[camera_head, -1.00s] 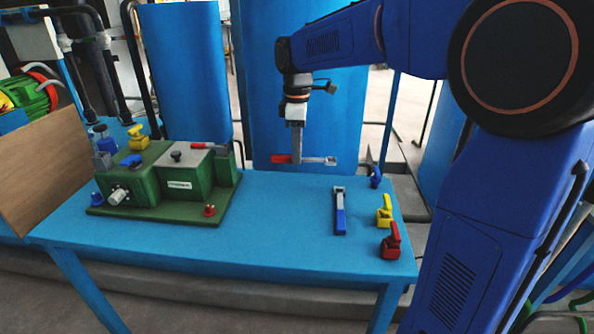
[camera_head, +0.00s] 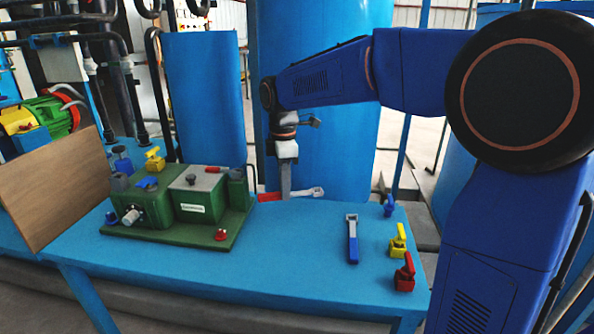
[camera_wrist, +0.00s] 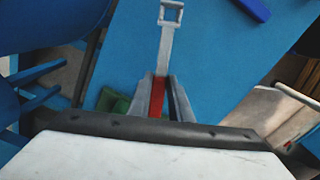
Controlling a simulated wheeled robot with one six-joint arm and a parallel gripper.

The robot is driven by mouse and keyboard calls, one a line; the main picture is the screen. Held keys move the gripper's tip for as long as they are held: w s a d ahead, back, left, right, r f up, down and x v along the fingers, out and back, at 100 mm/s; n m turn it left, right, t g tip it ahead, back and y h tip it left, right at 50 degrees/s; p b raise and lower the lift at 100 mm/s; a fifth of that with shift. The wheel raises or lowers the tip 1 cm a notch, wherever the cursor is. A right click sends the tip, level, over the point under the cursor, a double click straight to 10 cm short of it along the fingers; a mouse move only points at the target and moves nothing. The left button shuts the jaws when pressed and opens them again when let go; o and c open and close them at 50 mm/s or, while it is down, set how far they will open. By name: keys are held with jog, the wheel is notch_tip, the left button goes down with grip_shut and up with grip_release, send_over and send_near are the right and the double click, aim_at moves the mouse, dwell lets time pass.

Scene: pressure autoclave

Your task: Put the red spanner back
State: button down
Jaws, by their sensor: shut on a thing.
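The red spanner (camera_head: 306,193) has a red handle and a grey shaft and head. My gripper (camera_head: 286,193) is shut on its red handle. The spanner lies level, with its head pointing right in the head view, and appears at or just above the far edge of the blue table (camera_head: 300,255); I cannot tell if it touches. In the wrist view the spanner (camera_wrist: 166,45) points away from my gripper (camera_wrist: 158,98), its red handle between the two fingers. A blue-handled spanner (camera_head: 352,240) lies on the table to the right.
A green machine block (camera_head: 185,205) on a green base stands at the table's left. Blue (camera_head: 388,206), yellow (camera_head: 398,241) and red (camera_head: 404,273) small lever pieces stand along the right edge. The table's middle is clear. A blue tank (camera_head: 345,100) stands behind.

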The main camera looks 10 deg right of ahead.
aim_at(284, 222)
jog(key=shift+s+a+f, duration=0.1)
jog(key=shift+a+f, duration=0.1)
jog(key=shift+f, duration=3.45)
jog(key=shift+f, duration=0.6)
jog(key=c, duration=1.5)
grip_release()
jog(key=shift+c, duration=0.2)
